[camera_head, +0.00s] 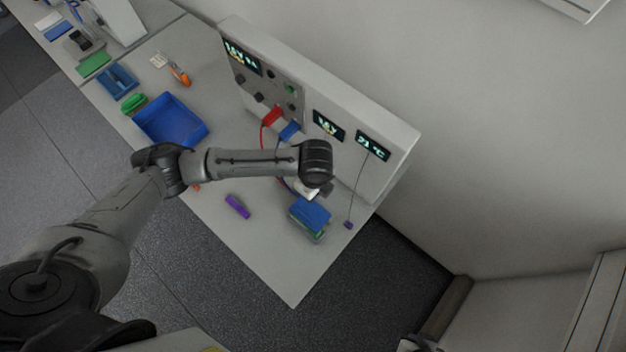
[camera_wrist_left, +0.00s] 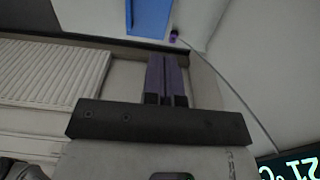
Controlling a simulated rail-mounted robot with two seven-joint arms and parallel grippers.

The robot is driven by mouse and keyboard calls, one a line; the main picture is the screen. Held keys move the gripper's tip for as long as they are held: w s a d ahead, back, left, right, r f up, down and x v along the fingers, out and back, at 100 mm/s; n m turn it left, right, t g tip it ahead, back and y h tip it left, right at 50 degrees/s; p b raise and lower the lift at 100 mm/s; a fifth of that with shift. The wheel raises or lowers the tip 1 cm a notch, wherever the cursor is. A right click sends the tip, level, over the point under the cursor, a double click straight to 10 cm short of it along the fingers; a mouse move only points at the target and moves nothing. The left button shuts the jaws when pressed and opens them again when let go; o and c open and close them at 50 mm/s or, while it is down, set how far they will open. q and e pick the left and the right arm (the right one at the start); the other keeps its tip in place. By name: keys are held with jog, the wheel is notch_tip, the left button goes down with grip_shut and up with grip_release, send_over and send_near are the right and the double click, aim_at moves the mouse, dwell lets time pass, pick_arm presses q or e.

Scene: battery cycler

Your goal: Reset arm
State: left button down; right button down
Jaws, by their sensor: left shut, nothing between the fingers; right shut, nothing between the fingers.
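My left arm reaches from the left over the table, with its wrist in front of the white cycler unit (camera_head: 400,140). In the left wrist view, the left gripper (camera_wrist_left: 167,75) has its two purple-grey fingers together with nothing between them. In the head view the wrist mostly hides that gripper. My right gripper (camera_head: 418,343) shows only in part at the bottom edge, low on the right and off the table. It is shut and apart from all objects.
A blue block (camera_head: 311,212) and a purple probe (camera_head: 348,225) on a cable lie near the table's right corner. A purple piece (camera_head: 237,206), a blue tray (camera_head: 158,129) and orange-handled pliers (camera_head: 180,76) are on the table (camera_head: 275,265). Its front corner is clear.

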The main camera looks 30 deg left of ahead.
pick_arm(q)
jog(key=shift+r, duration=1)
